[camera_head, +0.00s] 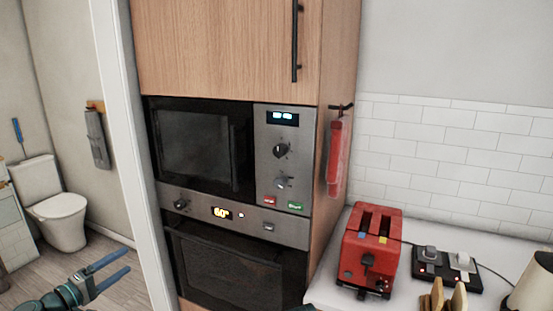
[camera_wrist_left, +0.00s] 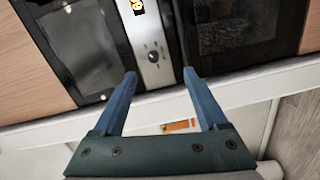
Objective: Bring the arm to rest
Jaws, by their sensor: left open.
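My left gripper (camera_head: 108,271) is at the lower left of the head view, with its two blue fingers apart and nothing between them. In the left wrist view its open fingers (camera_wrist_left: 160,82) point toward the front of the built-in appliances, and a control knob (camera_wrist_left: 153,57) shows beyond the tips. In the head view the gripper is in front of the doorway side, left of the oven. My right gripper is not in view.
A microwave (camera_head: 195,145) sits above an oven (camera_head: 240,265) in a wooden cabinet (camera_head: 225,40). A red toaster (camera_head: 370,245) and a dark switch board (camera_head: 432,277) stand on the white counter (camera_head: 330,285). A toilet (camera_head: 62,220) shows through the doorway at left.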

